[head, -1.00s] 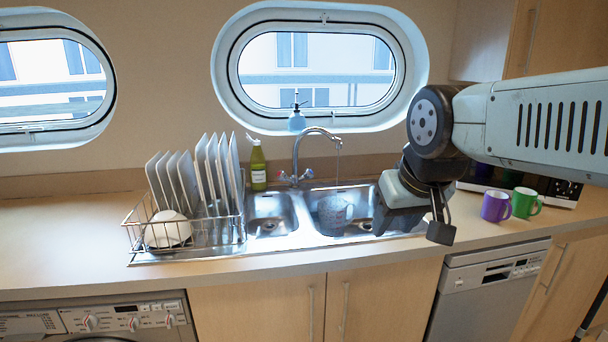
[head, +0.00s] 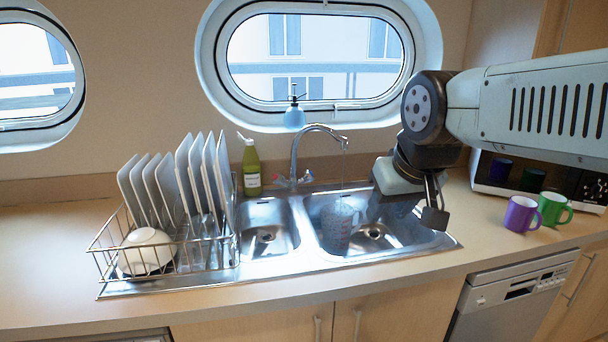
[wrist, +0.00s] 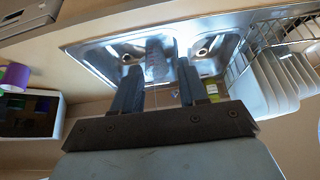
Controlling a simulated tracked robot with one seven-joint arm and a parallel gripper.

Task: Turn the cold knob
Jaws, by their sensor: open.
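The chrome tap (head: 296,157) stands behind the double sink, with a thin stream falling from its spout. Two small knobs flank its base, a left knob (head: 280,181) and a right knob (head: 307,176). Their colour marks are too small to tell which is cold. My gripper (head: 385,207) is over the right basin, right of the tap and apart from both knobs. In the wrist view, my gripper (wrist: 158,66) shows two dark fingers spread apart with nothing held. The knobs are not clear in that view.
A grey patterned jug (head: 338,226) stands in the right basin under the stream. A dish rack (head: 205,255) with plates and a bowl is at left. A green bottle (head: 251,168) stands behind the left basin. Purple (head: 520,214) and green (head: 553,209) mugs stand at right.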

